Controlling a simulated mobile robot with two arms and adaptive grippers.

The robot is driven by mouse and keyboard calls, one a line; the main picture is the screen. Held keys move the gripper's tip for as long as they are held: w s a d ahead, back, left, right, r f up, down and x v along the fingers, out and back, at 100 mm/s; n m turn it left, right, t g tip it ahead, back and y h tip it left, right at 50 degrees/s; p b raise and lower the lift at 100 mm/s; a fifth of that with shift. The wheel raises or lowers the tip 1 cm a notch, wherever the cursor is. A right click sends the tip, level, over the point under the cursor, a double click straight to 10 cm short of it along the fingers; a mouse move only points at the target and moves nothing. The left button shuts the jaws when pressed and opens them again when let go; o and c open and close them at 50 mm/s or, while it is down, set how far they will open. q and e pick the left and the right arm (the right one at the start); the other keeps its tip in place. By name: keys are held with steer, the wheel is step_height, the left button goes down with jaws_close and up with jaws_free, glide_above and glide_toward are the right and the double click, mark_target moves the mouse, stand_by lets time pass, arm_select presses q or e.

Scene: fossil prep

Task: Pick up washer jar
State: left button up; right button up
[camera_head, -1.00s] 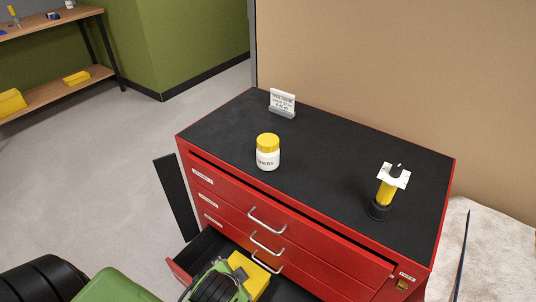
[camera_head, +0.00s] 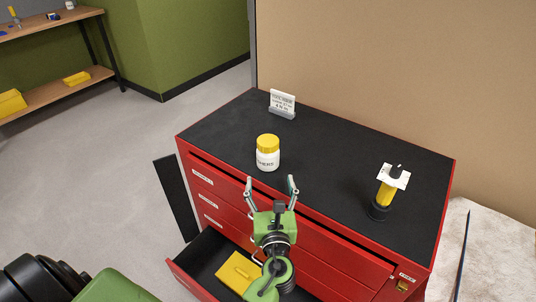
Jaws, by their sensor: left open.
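My right gripper is not in view.
The red cabinet (camera_head: 335,255) has an open bottom drawer holding a yellow item (camera_head: 238,271). A small sign (camera_head: 282,103) stands at the back of the top. A yellow-and-black tool with a white tag (camera_head: 386,190) stands at right. The top around the jar is clear.

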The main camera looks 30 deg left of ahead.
mark_target(267, 161)
arm_select(q)
steer(key=x, duration=0.7)
steer(key=shift+w+a, duration=0.25)
steer(key=shift+a, duration=0.05)
steer(key=p+x, duration=0.1)
steer(key=x, duration=0.4)
steer(key=shift+w+d+r, duration=0.15)
steer(key=shift+w, duration=0.05)
steer(key=shift+s, duration=0.1)
steer(key=c, duration=1.3)
